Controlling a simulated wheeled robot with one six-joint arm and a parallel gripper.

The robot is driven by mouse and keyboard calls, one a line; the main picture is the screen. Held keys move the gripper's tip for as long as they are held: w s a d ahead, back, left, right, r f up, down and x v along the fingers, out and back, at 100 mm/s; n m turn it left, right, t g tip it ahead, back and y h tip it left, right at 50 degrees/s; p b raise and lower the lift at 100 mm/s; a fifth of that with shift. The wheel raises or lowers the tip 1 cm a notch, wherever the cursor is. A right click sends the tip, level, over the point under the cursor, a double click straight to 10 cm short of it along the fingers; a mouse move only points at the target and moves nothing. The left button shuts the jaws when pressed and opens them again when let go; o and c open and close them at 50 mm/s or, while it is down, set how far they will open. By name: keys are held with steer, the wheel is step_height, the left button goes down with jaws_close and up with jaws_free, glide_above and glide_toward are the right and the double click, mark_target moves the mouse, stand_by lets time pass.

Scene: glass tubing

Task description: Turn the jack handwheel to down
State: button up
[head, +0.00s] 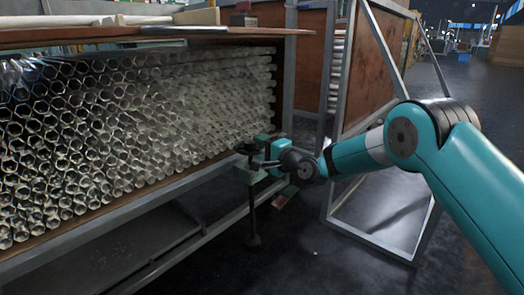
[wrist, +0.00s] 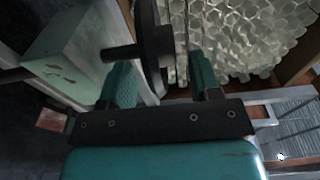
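The jack (head: 247,175) stands at the right end of the tube rack, with a pale green body on a dark post. Its handwheel is too small and covered to make out clearly in the head view. In the wrist view the dark handwheel (wrist: 155,45) is seen nearly edge-on, with a black handle peg (wrist: 121,53) sticking out to the left. The jack's green body (wrist: 72,52) is left of it. My gripper (wrist: 160,76) is open, its two teal fingers apart. The wheel's lower rim appears between the fingertips; I cannot tell whether they touch it.
Stacked glass tubes (head: 130,125) fill the rack (head: 150,192) left of the jack. A metal frame with a brown panel (head: 368,60) stands behind my arm. Dark floor (head: 300,250) is open in front of the jack.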

steer(key=c, duration=0.8)
steer(key=shift+s+r+m+t+h+p, duration=0.1)
steer(key=shift+r+m+t+h+p, duration=0.25)
steer(key=shift+p, duration=0.8)
